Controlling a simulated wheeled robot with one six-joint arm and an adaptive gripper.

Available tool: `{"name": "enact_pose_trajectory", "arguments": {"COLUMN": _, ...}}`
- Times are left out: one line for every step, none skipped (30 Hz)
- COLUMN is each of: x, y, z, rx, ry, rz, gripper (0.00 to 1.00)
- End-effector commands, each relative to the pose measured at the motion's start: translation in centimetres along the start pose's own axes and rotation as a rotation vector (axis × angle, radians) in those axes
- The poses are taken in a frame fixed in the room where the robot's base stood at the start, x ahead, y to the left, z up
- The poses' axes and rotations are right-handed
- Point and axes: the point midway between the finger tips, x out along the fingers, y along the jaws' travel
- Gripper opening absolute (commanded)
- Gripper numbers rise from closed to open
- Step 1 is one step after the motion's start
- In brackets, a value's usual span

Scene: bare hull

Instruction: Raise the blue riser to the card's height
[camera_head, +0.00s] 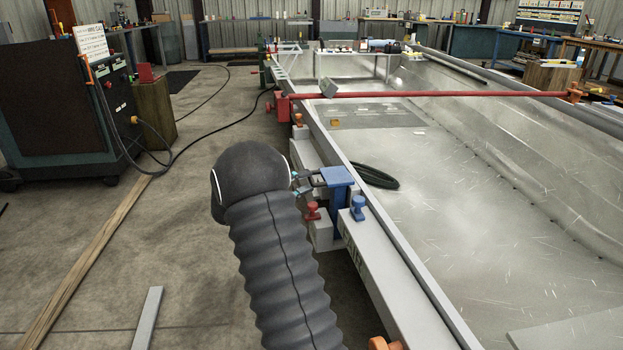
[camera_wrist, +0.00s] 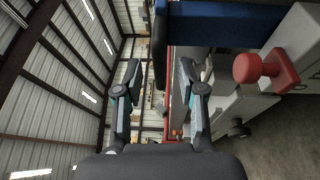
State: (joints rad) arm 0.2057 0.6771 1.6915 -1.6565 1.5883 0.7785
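The blue riser (camera_head: 340,198) has a flat blue top plate and a blue post in a grey block at the hull's near-left edge. In the wrist view its blue side (camera_wrist: 225,27) crosses the top right. A dark handle-like bar (camera_wrist: 160,45) stands beside it. My gripper (camera_head: 300,183) is just left of the riser's top, partly hidden by my dark arm. In the wrist view my gripper (camera_wrist: 159,72) is open, its fingers apart, with the dark bar ahead between them; contact is not visible. A white card with writing (camera_head: 90,41) stands on the cabinet at left.
A red knob (camera_head: 312,211) and a blue knob (camera_head: 357,206) flank the riser; the red knob (camera_wrist: 258,68) is close to my gripper's right in the wrist view. A red bar (camera_head: 430,95) spans the hull. Black cable (camera_head: 376,177) lies behind the riser.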

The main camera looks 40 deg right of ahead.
Motion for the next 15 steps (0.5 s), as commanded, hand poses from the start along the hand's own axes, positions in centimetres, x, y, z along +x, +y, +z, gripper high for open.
{"name": "enact_pose_trajectory", "arguments": {"x": 0.8, "y": 0.1, "z": 0.0, "rx": 0.000, "ry": -0.002, "rz": 0.001, "gripper": 0.39}}
{"name": "enact_pose_trajectory", "arguments": {"x": 1.1, "y": 0.1, "z": 0.0, "rx": 0.000, "ry": -0.002, "rz": 0.001, "gripper": 0.39}}
{"name": "enact_pose_trajectory", "arguments": {"x": 1.6, "y": 0.1, "z": 0.0, "rx": 0.000, "ry": -0.002, "rz": 0.000, "gripper": 0.39}}
{"name": "enact_pose_trajectory", "arguments": {"x": 1.8, "y": 0.0, "z": 0.0, "rx": 0.000, "ry": -0.001, "rz": 0.000, "gripper": 0.39}}
{"name": "enact_pose_trajectory", "arguments": {"x": 2.0, "y": 0.0, "z": 0.0, "rx": 0.000, "ry": -0.001, "rz": -0.001, "gripper": 0.39}}
{"name": "enact_pose_trajectory", "arguments": {"x": 2.2, "y": 0.0, "z": 0.0, "rx": 0.000, "ry": 0.000, "rz": 0.000, "gripper": 0.39}}
{"name": "enact_pose_trajectory", "arguments": {"x": 2.4, "y": 0.0, "z": 0.0, "rx": 0.000, "ry": 0.000, "rz": 0.000, "gripper": 0.39}}
{"name": "enact_pose_trajectory", "arguments": {"x": 2.5, "y": 0.0, "z": 0.0, "rx": 0.000, "ry": 0.000, "rz": 0.000, "gripper": 0.39}}
{"name": "enact_pose_trajectory", "arguments": {"x": 2.6, "y": 0.0, "z": 0.0, "rx": 0.000, "ry": 0.000, "rz": 0.000, "gripper": 0.39}}
{"name": "enact_pose_trajectory", "arguments": {"x": 2.7, "y": 0.0, "z": 0.0, "rx": 0.000, "ry": 0.000, "rz": 0.000, "gripper": 0.39}}
{"name": "enact_pose_trajectory", "arguments": {"x": 2.7, "y": 0.0, "z": 0.0, "rx": 0.000, "ry": 0.000, "rz": 0.000, "gripper": 0.39}}
{"name": "enact_pose_trajectory", "arguments": {"x": 2.8, "y": 0.0, "z": 0.0, "rx": 0.000, "ry": 0.000, "rz": 0.000, "gripper": 0.39}}
{"name": "enact_pose_trajectory", "arguments": {"x": 2.8, "y": 0.0, "z": 0.0, "rx": 0.000, "ry": 0.000, "rz": 0.000, "gripper": 0.39}}
{"name": "enact_pose_trajectory", "arguments": {"x": 2.7, "y": 0.0, "z": 0.0, "rx": 0.000, "ry": 0.001, "rz": 0.000, "gripper": 0.39}}
{"name": "enact_pose_trajectory", "arguments": {"x": 2.7, "y": 0.0, "z": 0.0, "rx": 0.000, "ry": 0.001, "rz": 0.000, "gripper": 0.39}}
